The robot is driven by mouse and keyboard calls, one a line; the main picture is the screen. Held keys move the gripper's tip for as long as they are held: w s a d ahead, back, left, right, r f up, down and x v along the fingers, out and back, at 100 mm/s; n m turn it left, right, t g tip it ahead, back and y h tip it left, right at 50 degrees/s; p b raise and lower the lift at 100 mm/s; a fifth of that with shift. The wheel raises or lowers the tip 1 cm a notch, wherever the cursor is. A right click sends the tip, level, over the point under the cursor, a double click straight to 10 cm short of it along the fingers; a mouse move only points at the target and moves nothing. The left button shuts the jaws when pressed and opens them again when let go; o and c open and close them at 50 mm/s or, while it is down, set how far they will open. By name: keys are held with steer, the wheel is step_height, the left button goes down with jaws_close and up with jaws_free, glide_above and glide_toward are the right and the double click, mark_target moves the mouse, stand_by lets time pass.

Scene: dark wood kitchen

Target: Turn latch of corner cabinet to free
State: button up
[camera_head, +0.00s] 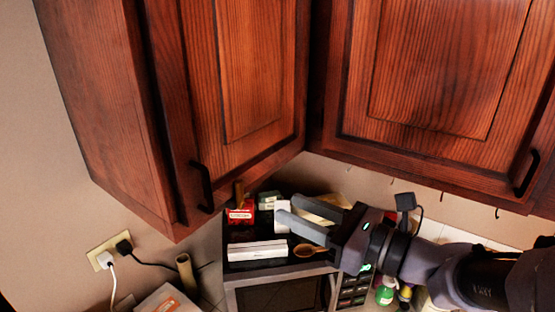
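The corner cabinet (245,75) hangs on the wall with its wood door shut, as far as I can tell. A black bar handle (201,186) sits at the lower left of this door. A small tan-brown piece (239,193) shows at the door's bottom edge; it may be the latch, but it is too small to tell how it is turned. My gripper (285,207) is to the right of and slightly below that piece, pointing left. Its two grey fingers are apart, with nothing seen held between them.
A second wood cabinet door (440,70) with a black handle (527,173) is at right. Below my gripper is a microwave (280,292) with boxes and a wooden spoon (308,249) on top. Plugged cords (124,248) are at left. The wall at far left is bare.

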mark_target(241, 187)
steer(key=p+x, duration=0.1)
steer(key=x, duration=1)
steer(key=shift+p, duration=0.4)
jaws_close()
